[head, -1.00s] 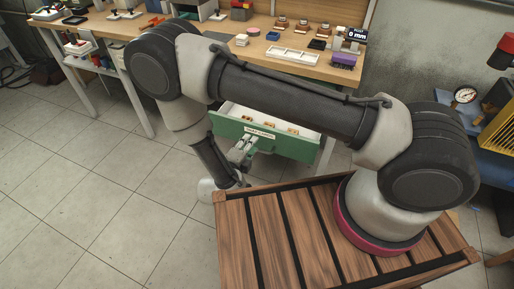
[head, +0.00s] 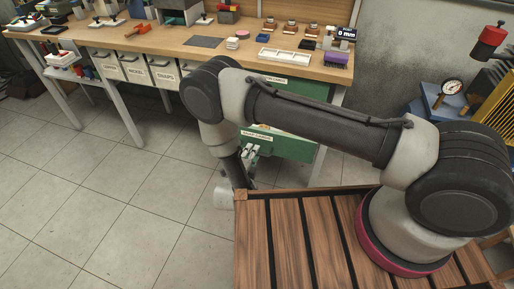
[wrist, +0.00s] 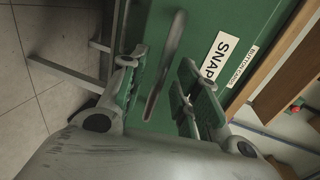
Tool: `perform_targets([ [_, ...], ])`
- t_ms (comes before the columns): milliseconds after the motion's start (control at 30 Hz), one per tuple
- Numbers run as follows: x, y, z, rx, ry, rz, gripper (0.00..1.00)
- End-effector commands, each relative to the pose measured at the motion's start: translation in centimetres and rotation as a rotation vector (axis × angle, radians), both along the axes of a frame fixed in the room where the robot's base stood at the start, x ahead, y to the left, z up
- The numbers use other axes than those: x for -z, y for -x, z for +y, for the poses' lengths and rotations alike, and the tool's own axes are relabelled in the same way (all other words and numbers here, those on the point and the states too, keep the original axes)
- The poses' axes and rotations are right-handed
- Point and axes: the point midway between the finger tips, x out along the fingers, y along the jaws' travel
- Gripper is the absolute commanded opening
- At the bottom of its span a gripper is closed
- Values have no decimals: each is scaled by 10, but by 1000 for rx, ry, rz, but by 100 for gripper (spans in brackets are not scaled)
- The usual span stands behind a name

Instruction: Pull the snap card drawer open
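The green snap card drawer (head: 290,147) stands partly pulled out under the workbench in the head view, with its upper part behind my arm. In the wrist view its green front (wrist: 203,22) carries a large label (wrist: 219,55) reading "SNAP". A long metal bar handle (wrist: 166,65) runs along that front. My gripper (wrist: 163,88) is open, with one finger on either side of the handle; I see no clear contact. In the head view my gripper (head: 247,151) is small, in front of the drawer and partly hidden by my arm.
The button card drawer's front (head: 303,88) is above the snap drawer. White labelled bins (head: 133,70) hang under the bench (head: 150,39) at the left. Blue equipment with a gauge (head: 451,87) stands at the right. The tiled floor (head: 90,190) at the left is clear.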

Motion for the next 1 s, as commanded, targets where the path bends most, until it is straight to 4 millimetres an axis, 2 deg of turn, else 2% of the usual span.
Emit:
perform_targets([
  [333,3,-4,0,-7,0,0,32],
  [367,3,-4,0,-7,0,0,28],
  [500,3,-4,0,-7,0,0,3],
  [533,3,-4,0,-7,0,0,0],
  [800,3,-3,1,-8,0,1,0],
  [1000,3,14,9,-10,0,1,0],
])
